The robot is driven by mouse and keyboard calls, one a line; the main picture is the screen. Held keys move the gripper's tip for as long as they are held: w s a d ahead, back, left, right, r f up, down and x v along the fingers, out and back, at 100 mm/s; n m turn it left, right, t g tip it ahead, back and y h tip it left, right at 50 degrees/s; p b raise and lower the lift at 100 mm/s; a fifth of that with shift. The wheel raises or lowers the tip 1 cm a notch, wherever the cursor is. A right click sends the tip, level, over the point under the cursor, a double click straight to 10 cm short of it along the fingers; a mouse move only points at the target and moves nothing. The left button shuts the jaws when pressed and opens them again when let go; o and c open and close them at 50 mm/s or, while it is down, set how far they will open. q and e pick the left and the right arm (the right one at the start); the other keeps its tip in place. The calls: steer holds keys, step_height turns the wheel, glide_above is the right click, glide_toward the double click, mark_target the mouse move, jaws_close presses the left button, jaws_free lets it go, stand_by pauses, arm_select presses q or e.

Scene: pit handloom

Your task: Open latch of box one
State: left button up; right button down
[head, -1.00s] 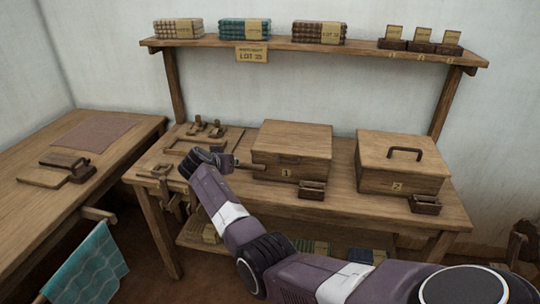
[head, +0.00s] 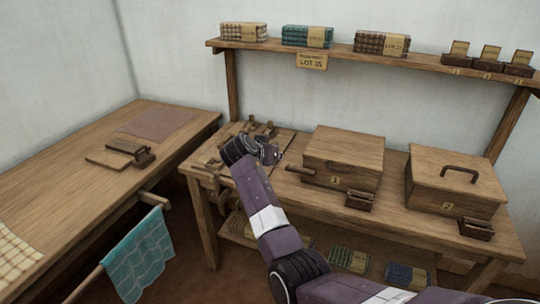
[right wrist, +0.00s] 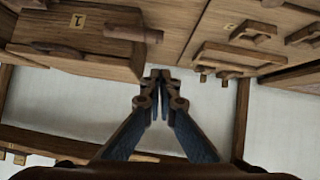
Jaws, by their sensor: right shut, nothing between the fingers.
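Box one (head: 344,148) is a closed wooden box with a 1 label on its front, standing on the bench. A dark wooden bar (head: 301,172), which looks like its latch, sticks out past the left end of its front. The bar also shows in the right wrist view (right wrist: 132,33). My right gripper (head: 278,153) is left of the box, near the bar's free end, and seems apart from it. In the right wrist view its fingers (right wrist: 160,75) are together with nothing between them. My left gripper is in neither view.
Box two (head: 458,182), with a top handle, stands to the right. Small dark wooden blocks (head: 359,200) sit before the boxes. A wooden frame with small parts (head: 260,130) lies behind my gripper. A shelf (head: 340,52) crosses above. A side table (head: 180,115) stands left.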

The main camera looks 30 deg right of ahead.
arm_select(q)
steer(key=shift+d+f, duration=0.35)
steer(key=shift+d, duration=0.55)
arm_select(e)
steer(key=shift+v, duration=2.3)
steer(key=shift+a, duration=0.1)
